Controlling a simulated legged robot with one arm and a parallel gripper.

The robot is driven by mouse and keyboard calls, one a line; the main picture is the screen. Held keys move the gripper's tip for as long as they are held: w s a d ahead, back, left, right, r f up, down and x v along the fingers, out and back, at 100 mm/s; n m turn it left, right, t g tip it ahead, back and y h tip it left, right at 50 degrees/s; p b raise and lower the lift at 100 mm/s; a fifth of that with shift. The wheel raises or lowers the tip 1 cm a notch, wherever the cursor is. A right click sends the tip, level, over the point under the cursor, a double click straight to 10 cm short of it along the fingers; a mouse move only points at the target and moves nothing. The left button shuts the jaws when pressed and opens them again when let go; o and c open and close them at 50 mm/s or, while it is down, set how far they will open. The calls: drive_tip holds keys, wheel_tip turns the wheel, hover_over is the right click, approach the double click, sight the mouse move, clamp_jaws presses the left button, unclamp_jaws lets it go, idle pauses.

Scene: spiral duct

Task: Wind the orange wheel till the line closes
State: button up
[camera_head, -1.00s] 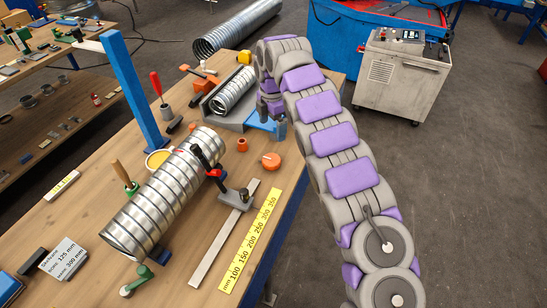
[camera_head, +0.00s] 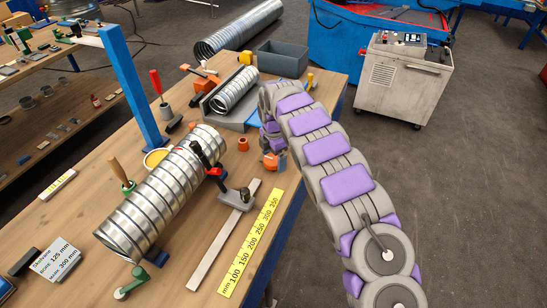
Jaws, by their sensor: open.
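The orange wheel (camera_head: 270,162) is a small round knob on the wooden bench, right of the large spiral duct. My gripper (camera_head: 275,152) is over it at the end of my grey and purple arm and hides part of it. The gripper is open; I cannot tell whether it touches the wheel. The large spiral duct (camera_head: 160,195) lies on the bench with dark spiral seams along it. A black and red clamp (camera_head: 208,160) stands against its right side. I cannot make out which line is meant or whether it has a gap.
A shorter duct (camera_head: 235,90) lies in a grey cradle behind. A small orange ring (camera_head: 243,144) stands left of the wheel. A yellow ruler (camera_head: 250,243) and metal strip (camera_head: 225,235) lie in front. A blue post (camera_head: 135,85) rises at left. A grey bin (camera_head: 282,60) stands at the back.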

drive_tip(key=shift+d, duration=0.2)
drive_tip(key=shift+c, duration=0.6)
drive_tip(key=c, duration=0.9)
drive_tip(key=shift+r+p, duration=0.15)
drive_tip(key=shift+p, duration=0.2)
